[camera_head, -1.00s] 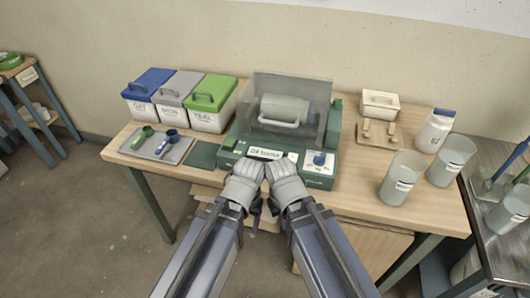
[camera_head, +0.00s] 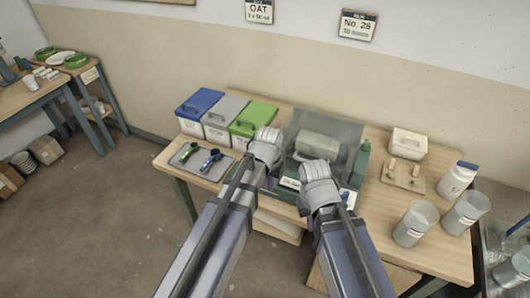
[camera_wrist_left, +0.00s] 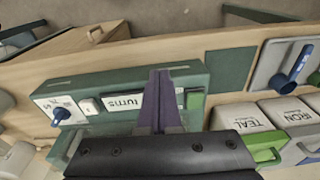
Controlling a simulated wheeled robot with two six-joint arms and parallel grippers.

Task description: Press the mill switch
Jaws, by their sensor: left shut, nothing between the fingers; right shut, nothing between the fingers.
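The green mill (camera_head: 364,160) stands on the table with a grey drum (camera_head: 318,146) behind a clear guard. I cannot tell which part is the mill switch. My left gripper (camera_head: 265,150) is shut and empty at the mill's left end; in the wrist view its fingers (camera_wrist_left: 160,76) overlap the panel between display and green button. Contact is unclear. My right gripper (camera_head: 320,184) is shut before the mill, hiding panel parts.
Blue, grey and green lidded bins (camera_head: 253,118) stand left of the mill, behind a tray (camera_head: 190,165) with scoops. To the right are a cream lidded box (camera_head: 408,143), a wooden board (camera_head: 404,178), a white jar (camera_head: 457,180) and two clear beakers (camera_head: 415,223).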

